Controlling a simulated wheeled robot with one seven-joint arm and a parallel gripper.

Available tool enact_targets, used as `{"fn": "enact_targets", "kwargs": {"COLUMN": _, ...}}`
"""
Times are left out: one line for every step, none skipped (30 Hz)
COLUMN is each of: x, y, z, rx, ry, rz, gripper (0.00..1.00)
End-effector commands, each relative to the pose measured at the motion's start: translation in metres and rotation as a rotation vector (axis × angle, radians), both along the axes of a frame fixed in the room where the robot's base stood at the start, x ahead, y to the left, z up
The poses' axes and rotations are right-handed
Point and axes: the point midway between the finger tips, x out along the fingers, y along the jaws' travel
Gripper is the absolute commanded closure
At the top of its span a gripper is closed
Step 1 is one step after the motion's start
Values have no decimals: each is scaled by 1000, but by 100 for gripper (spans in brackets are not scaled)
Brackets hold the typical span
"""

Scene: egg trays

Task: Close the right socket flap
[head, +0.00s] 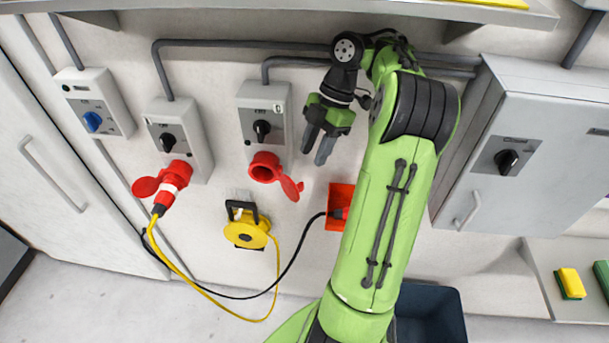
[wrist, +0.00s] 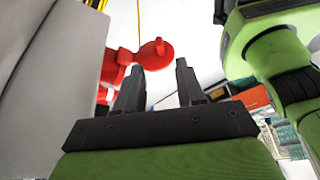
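The right socket (head: 265,168) is red and sits under a grey switch box. Its round red flap (head: 291,188) stands open, swung out to the lower right of the socket mouth. In the wrist view a red flap (wrist: 155,53) shows just beyond my fingertips, most likely this one. My gripper (head: 316,147) is open and empty. In the head view it is above and to the right of the socket and flap, with a gap between. Its two dark fingers also show apart in the wrist view (wrist: 158,70).
The left socket box (head: 190,135) holds a red and white plug (head: 174,180) with a yellow cable; its flap (head: 145,187) is open. A yellow cable reel (head: 247,232) hangs below. A red outlet (head: 340,195) is to the right. A grey cabinet (head: 530,140) stands farther right.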

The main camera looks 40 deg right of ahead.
Motion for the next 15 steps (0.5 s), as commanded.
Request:
{"fn": "enact_targets", "kwargs": {"x": 1, "y": 4, "z": -5, "rx": 0, "ry": 5, "rz": 3, "gripper": 62}}
{"fn": "enact_targets", "kwargs": {"x": 1, "y": 5, "z": -8, "rx": 1, "ry": 5, "rz": 3, "gripper": 62}}
{"fn": "enact_targets", "kwargs": {"x": 1, "y": 6, "z": -11, "rx": 1, "ry": 4, "rz": 3, "gripper": 62}}
{"fn": "enact_targets", "kwargs": {"x": 1, "y": 7, "z": -14, "rx": -2, "ry": 3, "rz": 1, "gripper": 62}}
{"fn": "enact_targets", "kwargs": {"x": 1, "y": 8, "z": -16, "rx": -3, "ry": 1, "rz": -1, "gripper": 62}}
{"fn": "enact_targets", "kwargs": {"x": 1, "y": 9, "z": -19, "rx": -5, "ry": -3, "rz": -2, "gripper": 62}}
{"fn": "enact_targets", "kwargs": {"x": 1, "y": 12, "z": -27, "rx": -3, "ry": -3, "rz": 0, "gripper": 62}}
{"fn": "enact_targets", "kwargs": {"x": 2, "y": 15, "z": -37, "rx": -2, "ry": -2, "rz": -1, "gripper": 62}}
{"fn": "enact_targets", "kwargs": {"x": 2, "y": 19, "z": -46, "rx": -2, "ry": -2, "rz": -1, "gripper": 62}}
{"fn": "enact_targets", "kwargs": {"x": 2, "y": 21, "z": -53, "rx": -4, "ry": -2, "rz": -1, "gripper": 62}}
{"fn": "enact_targets", "kwargs": {"x": 3, "y": 23, "z": -58, "rx": -4, "ry": -3, "rz": -2, "gripper": 62}}
{"fn": "enact_targets", "kwargs": {"x": 3, "y": 25, "z": -65, "rx": -4, "ry": -4, "rz": -3, "gripper": 62}}
{"fn": "enact_targets", "kwargs": {"x": 3, "y": 27, "z": -69, "rx": -4, "ry": -5, "rz": -3, "gripper": 62}}
{"fn": "enact_targets", "kwargs": {"x": 3, "y": 28, "z": -72, "rx": -4, "ry": -4, "rz": -3, "gripper": 62}}
{"fn": "enact_targets", "kwargs": {"x": 3, "y": 29, "z": -75, "rx": -5, "ry": -4, "rz": -5, "gripper": 62}}
